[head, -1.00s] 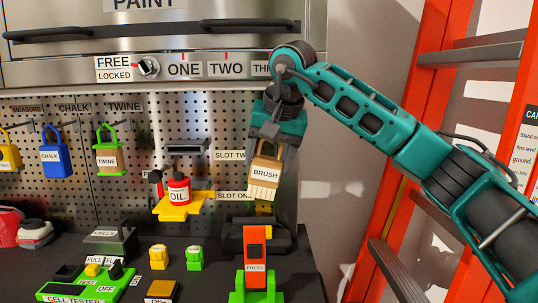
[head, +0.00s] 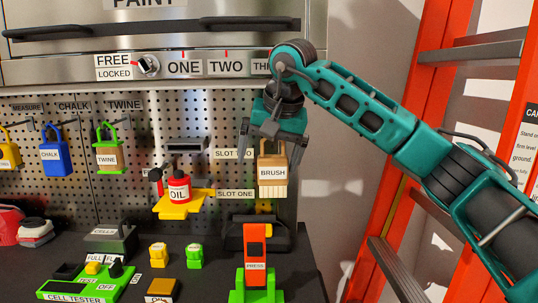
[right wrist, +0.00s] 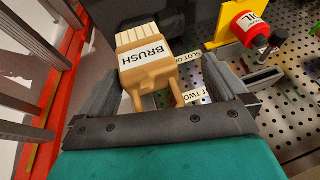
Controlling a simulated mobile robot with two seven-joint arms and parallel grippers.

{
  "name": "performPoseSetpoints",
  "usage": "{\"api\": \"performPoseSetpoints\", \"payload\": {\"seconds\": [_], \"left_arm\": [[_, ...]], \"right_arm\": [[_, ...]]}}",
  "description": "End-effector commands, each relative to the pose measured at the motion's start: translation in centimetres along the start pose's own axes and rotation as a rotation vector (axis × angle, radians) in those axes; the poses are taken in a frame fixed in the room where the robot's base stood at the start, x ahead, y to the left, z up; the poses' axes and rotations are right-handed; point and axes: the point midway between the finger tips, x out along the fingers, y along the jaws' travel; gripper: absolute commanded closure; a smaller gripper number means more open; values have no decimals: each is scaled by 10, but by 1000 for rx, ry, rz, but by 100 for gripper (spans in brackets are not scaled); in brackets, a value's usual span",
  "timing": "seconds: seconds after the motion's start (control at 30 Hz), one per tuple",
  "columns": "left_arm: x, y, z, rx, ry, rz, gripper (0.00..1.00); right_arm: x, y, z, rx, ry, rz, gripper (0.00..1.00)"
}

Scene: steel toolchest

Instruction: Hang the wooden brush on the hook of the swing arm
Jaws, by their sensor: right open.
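The wooden brush (head: 272,178) is upright, bristles down and label facing out, in front of the right part of the pegboard. It also shows in the right wrist view (right wrist: 148,62), its handle loop towards my gripper. My right gripper (head: 268,148) is open just above and around the top of the brush. In the right wrist view the fingers are spread apart with gaps on both sides of the handle. The hook and the swing arm cannot be made out behind the brush and gripper, so I cannot tell what bears it. My left gripper is out of view.
A yellow bracket (head: 184,209) with a red oil can (head: 179,189) is left of the brush. An orange press (head: 255,252) stands below. Chalk (head: 54,157) and twine (head: 107,158) holders hang further left. An orange ladder (head: 400,170) stands at right.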

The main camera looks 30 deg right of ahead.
Motion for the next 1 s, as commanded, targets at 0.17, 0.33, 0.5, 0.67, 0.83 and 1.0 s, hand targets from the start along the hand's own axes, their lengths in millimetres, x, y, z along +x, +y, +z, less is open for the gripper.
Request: {"api": "performPoseSetpoints", "payload": {"seconds": [0.17, 0.33, 0.5, 0.67, 0.83, 1.0], "left_arm": [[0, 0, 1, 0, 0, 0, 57], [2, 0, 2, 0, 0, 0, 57], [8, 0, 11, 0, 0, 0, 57], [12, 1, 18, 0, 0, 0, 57], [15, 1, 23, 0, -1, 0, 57], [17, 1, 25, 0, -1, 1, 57]], "right_arm": [[-6, 0, 0, 0, 1, -1, 1], [-32, -1, 0, 0, 4, -3, 1], [-43, 16, 28, -2, 4, -1, 1], [-57, 31, 55, -2, 3, 0, 1], [-71, 44, 79, -1, 3, 0, 1], [-79, 50, 92, 0, 1, 0, 1]]}}
